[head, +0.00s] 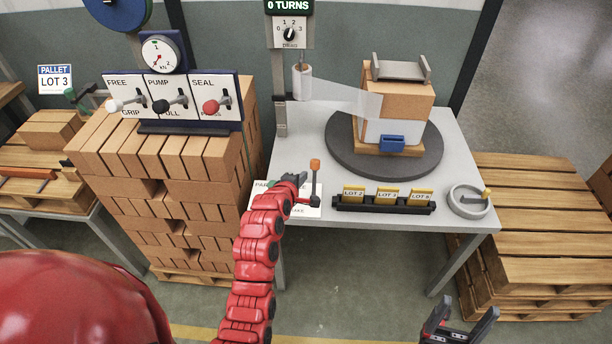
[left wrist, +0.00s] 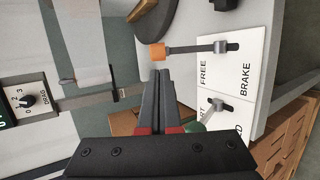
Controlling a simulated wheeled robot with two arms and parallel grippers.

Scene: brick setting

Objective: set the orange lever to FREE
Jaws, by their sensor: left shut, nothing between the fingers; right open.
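The orange lever (head: 315,165) stands on a white labelled plate at the table's front left edge, with an orange knob on a dark stem. In the left wrist view its knob (left wrist: 157,53) is just beyond my fingertips, with the FREE and BRAKE labels beside the stem. I cannot tell which setting it is at. My left gripper (head: 301,180) is shut and empty, close to the left of the lever; its fingertips (left wrist: 160,73) show a small apparent gap to the knob, contact unclear. My right gripper (head: 462,322) is open and empty, low in front of the table.
A green-knobbed lever (left wrist: 195,127) is partly hidden by my left gripper. A black rack (head: 384,206) with yellow lot cards and a grey handwheel (head: 469,201) line the table's front. A turntable (head: 342,150) carries a wrapped load. A brick stack (head: 190,160) stands left.

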